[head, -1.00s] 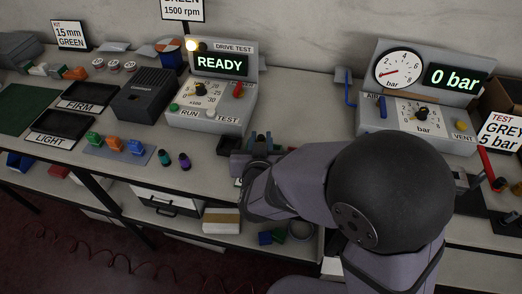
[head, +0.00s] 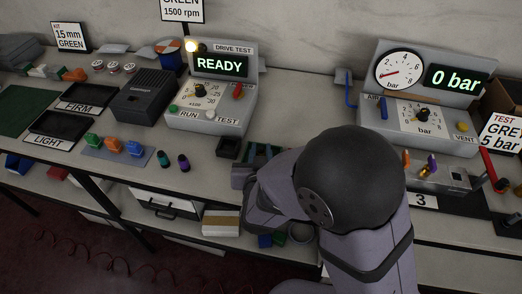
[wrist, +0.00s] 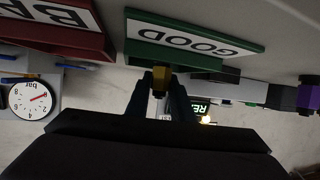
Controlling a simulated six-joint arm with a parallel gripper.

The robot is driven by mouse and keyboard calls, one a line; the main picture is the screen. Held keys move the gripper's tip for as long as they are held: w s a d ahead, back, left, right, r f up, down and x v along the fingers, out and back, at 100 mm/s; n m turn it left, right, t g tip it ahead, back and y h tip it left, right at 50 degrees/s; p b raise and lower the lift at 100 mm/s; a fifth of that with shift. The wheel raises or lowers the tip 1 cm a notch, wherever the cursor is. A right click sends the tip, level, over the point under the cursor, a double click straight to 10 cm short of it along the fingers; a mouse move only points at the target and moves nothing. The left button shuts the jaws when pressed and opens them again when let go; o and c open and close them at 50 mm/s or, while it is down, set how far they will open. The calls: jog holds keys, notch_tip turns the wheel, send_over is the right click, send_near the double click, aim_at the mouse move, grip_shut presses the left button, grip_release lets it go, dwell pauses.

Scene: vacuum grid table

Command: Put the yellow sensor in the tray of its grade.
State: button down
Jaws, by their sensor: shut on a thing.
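The yellow sensor (wrist: 160,80) is between the fingertips of my gripper (wrist: 162,92), which is shut on it, in the wrist view. Just beyond it in that view is a green tray (wrist: 185,57) with an upside-down GOOD label. To its left is a dark red tray (wrist: 60,38), whose label is cut off after "BA". I cannot tell whether the sensor is above the green tray or in front of it. In the head view my wrist is at the front of the bench and hides the sensor and fingertips.
The drive test box (head: 205,95) reads READY. The pressure test box (head: 420,105) reads 0 bar and its dial (wrist: 30,98) shows in the wrist view. A grey fixture (head: 440,178) with orange and purple parts stands at right. FIRM and LIGHT trays (head: 60,128) are at left.

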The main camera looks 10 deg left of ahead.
aim_at(261, 154)
jog(key=c, duration=1.5)
grip_release()
jog(key=shift+c, duration=0.2)
jog(key=shift+r, duration=0.2)
jog(key=v, duration=0.5)
jog(key=shift+s+f, duration=0.1)
jog(key=b, duration=0.3)
jog(key=shift+s+r, duration=0.2)
jog(key=shift+s, duration=0.15)
jog(key=shift+s+d+r+b, duration=0.2)
jog(key=shift+s+b, duration=0.35)
jog(key=shift+b, duration=0.6)
jog(key=shift+s+r, duration=0.1)
